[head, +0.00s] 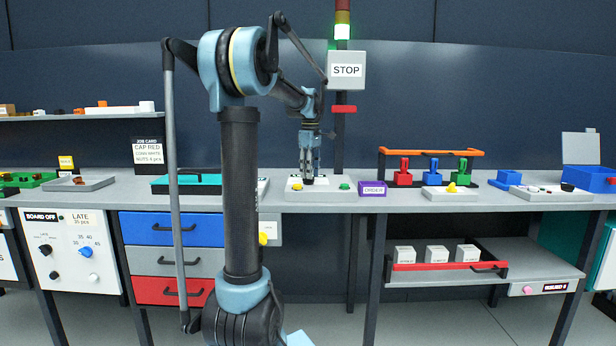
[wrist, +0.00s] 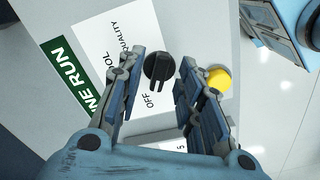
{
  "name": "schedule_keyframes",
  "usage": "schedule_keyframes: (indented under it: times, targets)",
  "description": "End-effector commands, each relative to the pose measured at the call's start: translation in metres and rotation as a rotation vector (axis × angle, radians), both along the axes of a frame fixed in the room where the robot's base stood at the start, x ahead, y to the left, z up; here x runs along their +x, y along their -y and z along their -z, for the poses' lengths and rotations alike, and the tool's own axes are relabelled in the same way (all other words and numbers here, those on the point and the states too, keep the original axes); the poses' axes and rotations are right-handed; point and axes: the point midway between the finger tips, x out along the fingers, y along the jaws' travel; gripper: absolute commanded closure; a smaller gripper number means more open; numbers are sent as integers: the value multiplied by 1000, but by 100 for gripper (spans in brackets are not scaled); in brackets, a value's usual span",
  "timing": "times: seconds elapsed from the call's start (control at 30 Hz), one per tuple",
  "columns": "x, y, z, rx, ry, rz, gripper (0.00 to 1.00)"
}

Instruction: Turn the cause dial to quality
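The cause dial (wrist: 158,68) is a black round knob with a raised ridge on a pale panel (wrist: 195,22) in the wrist view. Its ridge points down the picture, toward the printed word OFF. The label card (wrist: 105,42) beside it also reads QUALITY and a partly covered word ending in OL. My gripper (wrist: 160,64) is open, its fingers on both sides of the dial with gaps showing. In the head view my gripper (head: 309,176) points down over a small white panel on the bench; I cannot make out the dial clearly there.
A yellow button (wrist: 219,78) sits just right of the right finger, and a green LINE RUN sign (wrist: 68,68) lies left. On the bench (head: 400,199) a green button (head: 344,186) and a purple ORDER box (head: 372,189) stand right of my gripper. A STOP box (head: 346,70) is on the post behind.

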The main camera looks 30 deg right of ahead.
Motion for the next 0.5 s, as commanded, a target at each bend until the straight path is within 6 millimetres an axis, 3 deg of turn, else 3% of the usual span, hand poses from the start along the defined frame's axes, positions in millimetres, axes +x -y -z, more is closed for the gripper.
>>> schedule_keyframes:
  times: [0.17, 0.47, 0.5]
  targets:
    - [0, 0, 12, 0, 0, 0, 67]
    - [0, 0, 14, 0, 0, 0, 67]
    - [0, 0, 14, 0, 0, 0, 71]
